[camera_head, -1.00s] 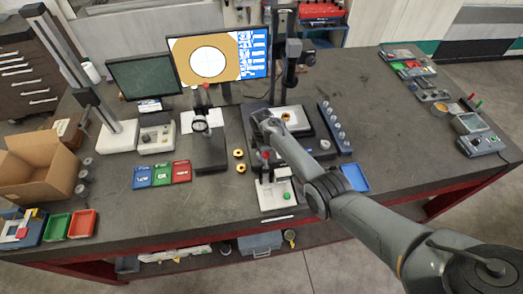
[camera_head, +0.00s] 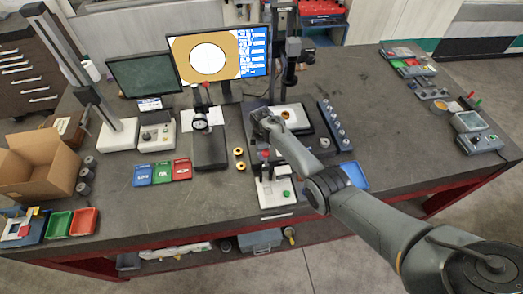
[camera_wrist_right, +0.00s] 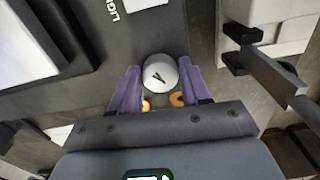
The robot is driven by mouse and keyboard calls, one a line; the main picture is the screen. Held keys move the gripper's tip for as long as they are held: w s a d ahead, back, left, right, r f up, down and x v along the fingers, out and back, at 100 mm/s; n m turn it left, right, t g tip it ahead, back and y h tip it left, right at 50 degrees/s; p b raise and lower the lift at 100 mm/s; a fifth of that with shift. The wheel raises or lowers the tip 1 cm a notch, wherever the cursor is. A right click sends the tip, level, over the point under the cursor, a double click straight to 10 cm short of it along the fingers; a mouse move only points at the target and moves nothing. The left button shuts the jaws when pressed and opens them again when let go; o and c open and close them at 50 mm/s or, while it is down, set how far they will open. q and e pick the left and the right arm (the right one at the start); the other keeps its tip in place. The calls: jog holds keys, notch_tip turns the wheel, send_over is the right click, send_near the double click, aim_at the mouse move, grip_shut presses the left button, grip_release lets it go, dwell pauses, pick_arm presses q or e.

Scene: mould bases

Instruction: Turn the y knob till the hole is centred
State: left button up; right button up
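The y knob (camera_wrist_right: 160,73) is a white round cap with a black mark, in the right wrist view. The two purple fingers of my right gripper (camera_wrist_right: 160,82) lie along opposite sides of it and appear to touch it. In the head view my right gripper (camera_head: 263,155) is low at the measuring stage, and the arm hides most of the knob. The monitor (camera_head: 254,50) shows the hole (camera_head: 208,59) as a white circle on orange, near the middle of its picture; a small offset is hard to judge. My left gripper is not in view.
A dial gauge on a stand (camera_head: 200,123) and two brass rings (camera_head: 239,153) are left of my gripper. A white block with a green button (camera_head: 284,194) lies in front. A blue rack (camera_head: 334,127) stands to the right. The bench's right middle is clear.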

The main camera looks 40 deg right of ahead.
jog(key=o, duration=0.3)
jog(key=shift+r, duration=0.55)
notch_tip(320, 180, up, 10)
jog(key=shift+f+p, duration=0.15)
jog(key=shift+p, duration=0.2)
jog(key=shift+s, duration=0.1)
